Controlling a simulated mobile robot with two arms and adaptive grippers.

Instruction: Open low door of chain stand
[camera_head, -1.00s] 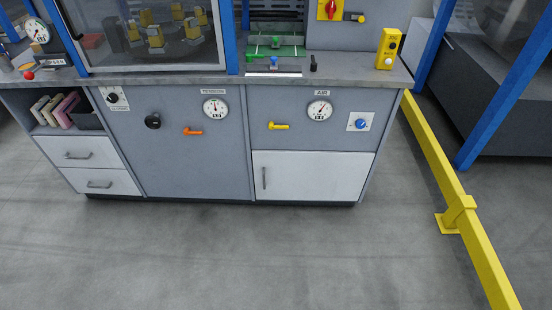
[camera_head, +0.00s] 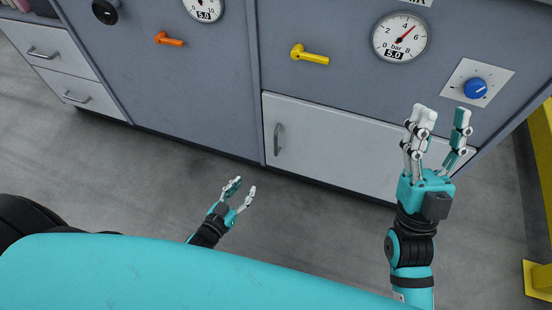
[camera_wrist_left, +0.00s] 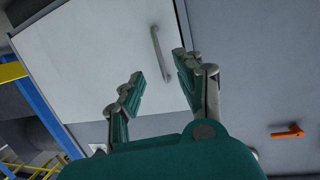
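The low door (camera_head: 345,150) is a white panel at the bottom of the grey stand, under the yellow lever. It looks shut. Its grey vertical handle (camera_head: 278,139) is near its left edge. My left gripper (camera_head: 243,188) is open and empty, below and left of the handle. In the left wrist view the door (camera_wrist_left: 95,55) fills the upper left, and its handle (camera_wrist_left: 161,54) shows beyond the open fingers (camera_wrist_left: 160,75), apart from them. My right gripper (camera_head: 440,118) is open and empty, in front of the door's right part, whose right end it partly hides.
A yellow lever (camera_head: 310,55), an air gauge (camera_head: 400,38) and a blue knob (camera_head: 475,89) are above the door. An orange lever (camera_head: 169,39) is to the left. White drawers (camera_head: 50,50) are at far left. A yellow rail (camera_head: 540,150) stands at the right edge.

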